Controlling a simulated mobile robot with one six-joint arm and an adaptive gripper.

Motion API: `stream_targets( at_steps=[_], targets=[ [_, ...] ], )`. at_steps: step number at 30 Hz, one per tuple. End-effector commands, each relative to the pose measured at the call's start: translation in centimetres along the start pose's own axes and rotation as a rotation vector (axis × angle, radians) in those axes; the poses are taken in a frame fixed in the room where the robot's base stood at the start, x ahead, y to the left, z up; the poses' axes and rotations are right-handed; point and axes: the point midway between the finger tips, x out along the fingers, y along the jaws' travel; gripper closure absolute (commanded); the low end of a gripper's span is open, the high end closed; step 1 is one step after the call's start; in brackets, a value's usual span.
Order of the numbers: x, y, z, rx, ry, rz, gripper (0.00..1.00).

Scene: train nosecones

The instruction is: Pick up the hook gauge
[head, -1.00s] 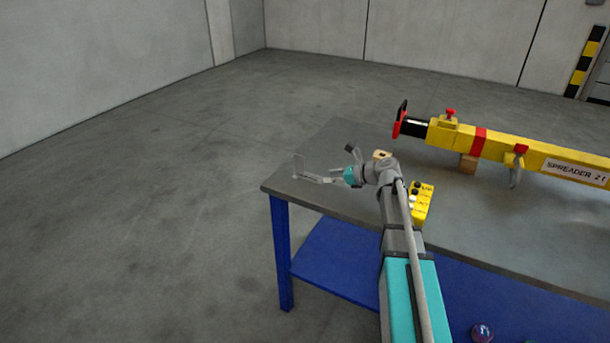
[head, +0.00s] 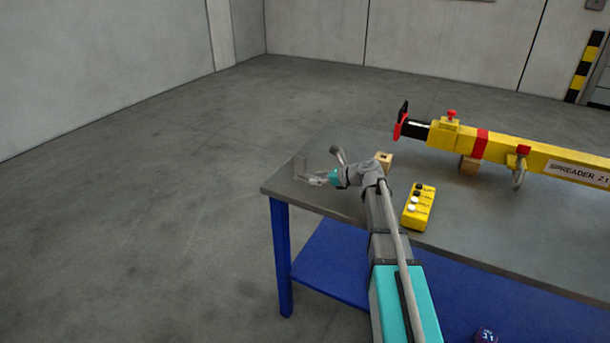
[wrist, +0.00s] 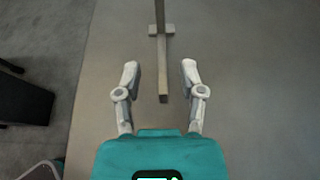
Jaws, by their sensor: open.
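My gripper (wrist: 160,72) is open, with one finger on each side of the bar and a gap on both sides. In the head view my gripper (head: 318,181) is at the gauge's right side and hides part of it. I cannot tell its exact height over the table.
The grey table (head: 340,207) has blue legs and a lower shelf. A yellow control box (head: 418,207) and a wooden block (head: 384,160) are near my arm. A yellow spreader beam (head: 500,150) lies on the right. The table's left edge is close to the gauge.

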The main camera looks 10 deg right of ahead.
Motion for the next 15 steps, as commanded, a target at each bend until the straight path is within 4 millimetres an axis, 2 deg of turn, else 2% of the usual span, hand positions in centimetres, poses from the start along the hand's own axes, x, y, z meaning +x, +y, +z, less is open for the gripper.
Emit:
stream_targets(
  at_steps=[6, 15],
  targets=[
    [2.6, -0.2, -0.1, 0.000, 0.000, 0.000, 0.49],
    [3.2, -0.1, 0.1, 0.001, 0.000, -0.001, 0.49]
  ],
)
